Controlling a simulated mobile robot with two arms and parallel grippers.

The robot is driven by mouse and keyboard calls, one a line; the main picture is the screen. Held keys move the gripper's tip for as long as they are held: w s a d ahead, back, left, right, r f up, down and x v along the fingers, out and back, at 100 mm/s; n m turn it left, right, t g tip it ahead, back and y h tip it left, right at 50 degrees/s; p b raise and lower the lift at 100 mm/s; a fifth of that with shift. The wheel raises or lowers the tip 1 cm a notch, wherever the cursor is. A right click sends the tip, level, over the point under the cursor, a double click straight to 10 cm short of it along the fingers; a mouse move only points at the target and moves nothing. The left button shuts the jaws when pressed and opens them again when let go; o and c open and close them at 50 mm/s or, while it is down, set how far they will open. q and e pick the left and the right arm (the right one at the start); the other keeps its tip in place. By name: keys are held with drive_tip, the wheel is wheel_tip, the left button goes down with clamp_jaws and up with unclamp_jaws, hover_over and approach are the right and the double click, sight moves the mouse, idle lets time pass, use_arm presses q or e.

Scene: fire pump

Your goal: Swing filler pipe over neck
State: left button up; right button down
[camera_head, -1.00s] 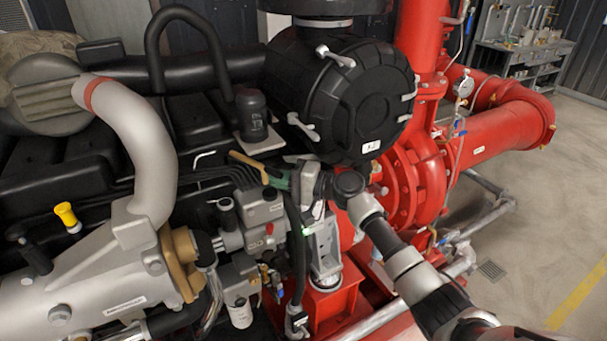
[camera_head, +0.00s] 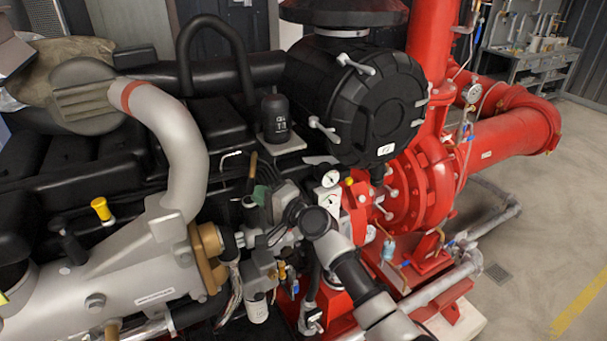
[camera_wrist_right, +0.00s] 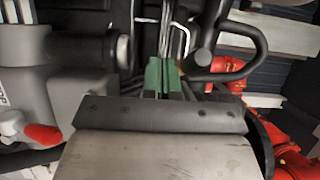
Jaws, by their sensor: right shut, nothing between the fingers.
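My right gripper (camera_head: 262,195) has green fingers that are shut and empty, among the fittings in the middle of the engine. In the right wrist view the shut green fingers (camera_wrist_right: 163,77) point at thin grey lines (camera_wrist_right: 172,30). A brown rod-like piece (camera_head: 252,166) stands just beyond the fingertips in the head view. A small pale bent pipe (camera_head: 230,154) lies up and left of them. I cannot tell which part is the filler pipe. A yellow cap (camera_head: 102,210) sits on the engine at the left; I cannot tell whether it marks the neck. My left gripper is not in view.
A large grey elbow pipe (camera_head: 178,145) stands left of the gripper. A black round housing (camera_head: 375,105) is above right, with a dark cylinder (camera_head: 276,118) beside it. A pressure gauge (camera_head: 330,178) and red pump (camera_head: 420,195) lie right. Open floor (camera_head: 560,240) is far right.

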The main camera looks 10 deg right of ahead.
drive_tip(key=shift+a, duration=0.75)
drive_tip(key=shift+s, duration=0.1)
